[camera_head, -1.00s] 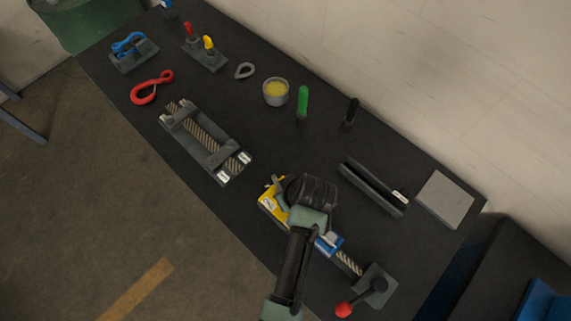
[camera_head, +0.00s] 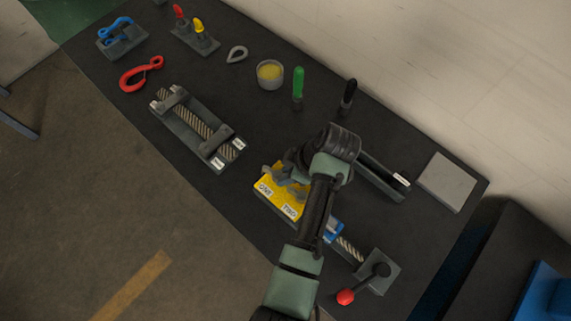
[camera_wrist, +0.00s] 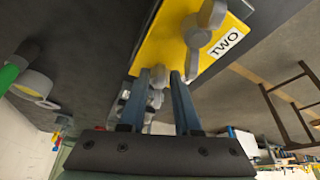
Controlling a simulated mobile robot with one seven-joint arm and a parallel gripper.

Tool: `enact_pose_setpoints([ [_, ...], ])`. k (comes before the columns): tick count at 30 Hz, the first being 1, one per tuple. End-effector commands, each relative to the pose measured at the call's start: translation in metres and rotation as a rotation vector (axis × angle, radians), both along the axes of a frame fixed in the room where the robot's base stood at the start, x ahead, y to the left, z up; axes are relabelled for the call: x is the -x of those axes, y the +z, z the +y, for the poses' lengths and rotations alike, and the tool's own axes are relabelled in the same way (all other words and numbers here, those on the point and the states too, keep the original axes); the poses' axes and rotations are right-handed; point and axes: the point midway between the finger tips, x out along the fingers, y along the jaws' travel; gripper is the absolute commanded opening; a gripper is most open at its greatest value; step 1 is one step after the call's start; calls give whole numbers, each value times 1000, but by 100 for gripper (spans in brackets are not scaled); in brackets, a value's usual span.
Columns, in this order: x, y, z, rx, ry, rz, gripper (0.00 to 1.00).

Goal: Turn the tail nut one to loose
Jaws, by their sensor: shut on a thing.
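The yellow block (camera_head: 277,203) lies near the table's front edge, with labels reading ONE and TWO. In the wrist view the yellow block (camera_wrist: 165,45) shows a grey wing nut (camera_wrist: 205,28) beside the TWO label. My gripper (camera_wrist: 167,73) is at the block's other end, its blue fingers close together. It is shut on tail nut one (camera_wrist: 155,98), a grey winged piece partly hidden by the fingers. In the head view my gripper (camera_head: 288,167) is over the ONE side. The nut's exact angle cannot be told.
A screw clamp with a red-knobbed handle (camera_head: 346,297) stands right of the block.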

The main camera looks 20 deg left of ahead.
Motion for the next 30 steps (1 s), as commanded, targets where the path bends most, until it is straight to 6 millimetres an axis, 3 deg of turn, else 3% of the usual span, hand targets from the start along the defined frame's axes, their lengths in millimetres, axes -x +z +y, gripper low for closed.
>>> enact_pose_setpoints([
  [20, -1, -1, -1, 2, 65, 1, 0],
  [21, -1, -1, 0, 2, 66, 2, 37],
  [22, -1, -1, 0, 2, 65, 1, 42],
  [30, -1, 0, 0, 1, 65, 1, 42],
])
